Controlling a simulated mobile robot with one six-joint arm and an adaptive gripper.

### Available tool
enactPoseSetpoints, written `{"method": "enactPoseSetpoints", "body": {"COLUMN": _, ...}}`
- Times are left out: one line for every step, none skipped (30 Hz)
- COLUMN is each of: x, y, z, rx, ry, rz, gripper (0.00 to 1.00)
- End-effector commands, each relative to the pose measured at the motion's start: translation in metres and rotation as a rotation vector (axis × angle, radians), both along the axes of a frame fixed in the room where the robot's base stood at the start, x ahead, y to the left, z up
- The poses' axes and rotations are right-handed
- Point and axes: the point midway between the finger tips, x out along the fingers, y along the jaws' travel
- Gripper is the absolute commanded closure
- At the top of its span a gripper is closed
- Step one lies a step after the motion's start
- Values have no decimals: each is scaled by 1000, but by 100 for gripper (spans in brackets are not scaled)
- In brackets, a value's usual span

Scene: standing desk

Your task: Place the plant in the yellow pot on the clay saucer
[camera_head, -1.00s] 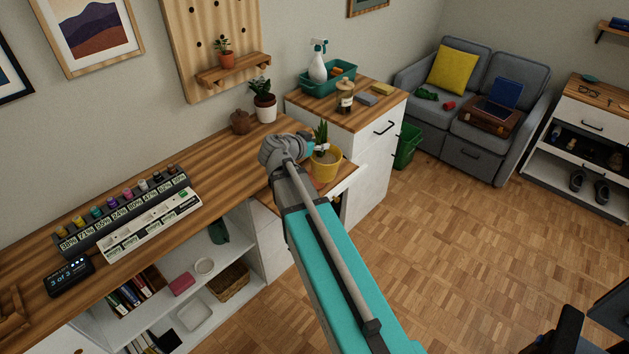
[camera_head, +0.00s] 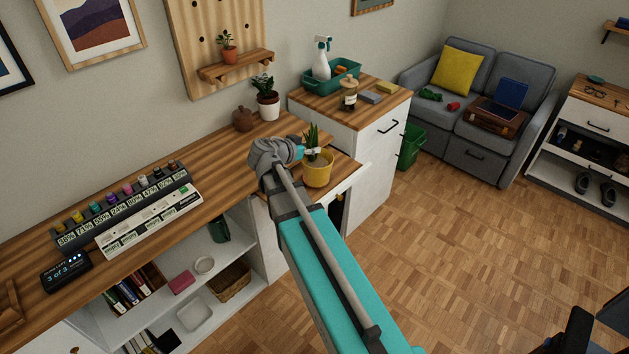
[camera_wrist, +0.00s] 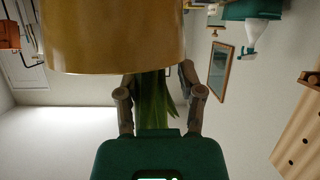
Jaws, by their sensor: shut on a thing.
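The plant in the yellow pot (camera_head: 317,174) has upright green leaves and appears near the right end of the wooden desk in the head view. My gripper (camera_head: 309,153) is shut on the plant at its left side, above the pot rim. In the wrist view the yellow pot (camera_wrist: 113,35) fills the top, and the green leaves (camera_wrist: 152,100) run between the two fingers of my gripper (camera_wrist: 157,85). The pot looks upright in the head view; whether it touches the surface below I cannot tell. I cannot make out the clay saucer, which may be hidden behind the pot or my arm.
A plant in a white pot (camera_head: 268,105) and a brown teapot (camera_head: 243,120) stand at the desk's back. The desk's middle (camera_head: 222,165) is clear.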

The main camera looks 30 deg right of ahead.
Motion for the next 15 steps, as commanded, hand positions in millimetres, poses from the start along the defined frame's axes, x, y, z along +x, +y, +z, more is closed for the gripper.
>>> {"method": "enactPoseSetpoints", "body": {"x": 0, "y": 0, "z": 1, "rx": -2, "ry": 0, "rz": 0, "gripper": 100}}
{"method": "enactPoseSetpoints", "body": {"x": 0, "y": 0, "z": 1, "rx": -2, "ry": 0, "rz": 0, "gripper": 100}}
{"method": "enactPoseSetpoints", "body": {"x": 0, "y": 0, "z": 1, "rx": -2, "ry": 0, "rz": 0, "gripper": 100}}
{"method": "enactPoseSetpoints", "body": {"x": 0, "y": 0, "z": 1, "rx": -2, "ry": 0, "rz": 0, "gripper": 100}}
{"method": "enactPoseSetpoints", "body": {"x": 0, "y": 0, "z": 1, "rx": -2, "ry": 0, "rz": 0, "gripper": 100}}
{"method": "enactPoseSetpoints", "body": {"x": 1, "y": 0, "z": 1, "rx": -2, "ry": 0, "rz": 1, "gripper": 100}}
{"method": "enactPoseSetpoints", "body": {"x": 1, "y": 0, "z": 0, "rx": -2, "ry": 0, "rz": 1, "gripper": 100}}
{"method": "enactPoseSetpoints", "body": {"x": 2, "y": -1, "z": 0, "rx": -2, "ry": 0, "rz": 1, "gripper": 100}}
{"method": "enactPoseSetpoints", "body": {"x": 4, "y": -1, "z": -1, "rx": -2, "ry": 0, "rz": 1, "gripper": 100}}
{"method": "enactPoseSetpoints", "body": {"x": 6, "y": -2, "z": -2, "rx": -2, "ry": 0, "rz": 1, "gripper": 100}}
{"method": "enactPoseSetpoints", "body": {"x": 8, "y": -3, "z": -3, "rx": -2, "ry": 0, "rz": 1, "gripper": 100}}
{"method": "enactPoseSetpoints", "body": {"x": 11, "y": -4, "z": -5, "rx": -2, "ry": 0, "rz": 1, "gripper": 100}}
{"method": "enactPoseSetpoints", "body": {"x": 14, "y": -5, "z": -7, "rx": -2, "ry": 0, "rz": 1, "gripper": 100}}
{"method": "enactPoseSetpoints", "body": {"x": 17, "y": -7, "z": -8, "rx": -2, "ry": 1, "rz": 2, "gripper": 100}}
{"method": "enactPoseSetpoints", "body": {"x": 22, "y": -9, "z": -11, "rx": -2, "ry": 0, "rz": 3, "gripper": 100}}
